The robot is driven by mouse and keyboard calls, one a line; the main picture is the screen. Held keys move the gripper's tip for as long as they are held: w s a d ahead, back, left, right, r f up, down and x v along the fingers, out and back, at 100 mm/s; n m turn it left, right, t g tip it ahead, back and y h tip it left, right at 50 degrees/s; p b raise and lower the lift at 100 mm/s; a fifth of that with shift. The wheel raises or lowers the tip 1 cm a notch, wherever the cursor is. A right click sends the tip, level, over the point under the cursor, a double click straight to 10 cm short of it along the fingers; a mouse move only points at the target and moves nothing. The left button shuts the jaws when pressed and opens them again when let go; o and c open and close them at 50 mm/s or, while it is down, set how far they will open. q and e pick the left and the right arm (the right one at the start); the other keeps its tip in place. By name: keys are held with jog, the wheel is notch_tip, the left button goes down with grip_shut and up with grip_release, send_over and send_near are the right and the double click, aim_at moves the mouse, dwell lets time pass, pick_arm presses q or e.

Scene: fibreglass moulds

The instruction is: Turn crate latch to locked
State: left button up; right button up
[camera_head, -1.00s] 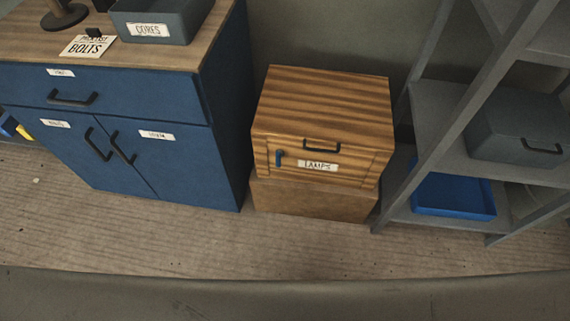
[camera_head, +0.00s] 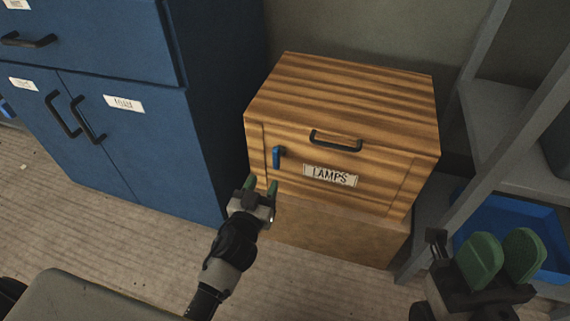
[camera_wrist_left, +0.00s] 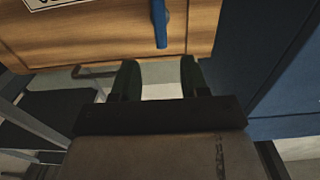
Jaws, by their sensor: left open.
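The wooden crate (camera_head: 345,98) has a label reading LAMPS and a dark handle (camera_head: 336,140) on its front. Its blue latch (camera_head: 277,157) is at the front's left side and points straight down. My left gripper (camera_head: 261,185) is open and empty, just below and left of the latch, apart from it. In the left wrist view, the latch (camera_wrist_left: 160,24) shows beyond the gap between the open fingers (camera_wrist_left: 158,78). My right gripper (camera_head: 504,244) is at the lower right, its two green fingers apart with nothing between them, away from the crate.
The crate rests on a brown box (camera_head: 335,236). A blue cabinet (camera_head: 120,155) stands close on the left. A grey shelf (camera_head: 510,125) with a blue tray (camera_head: 510,228) stands on the right, near my right gripper. The floor (camera_head: 310,285) in front is clear.

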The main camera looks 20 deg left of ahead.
aim_at(275, 158)
pick_arm(q)
jog(key=w+b, duration=0.1)
jog(key=w, duration=0.9)
jog(key=shift+w+d+b, duration=0.15)
jog(key=shift+w+b, duration=0.1)
jog(key=shift+b, duration=0.05)
jog(key=shift+r, duration=0.1)
grip_shut()
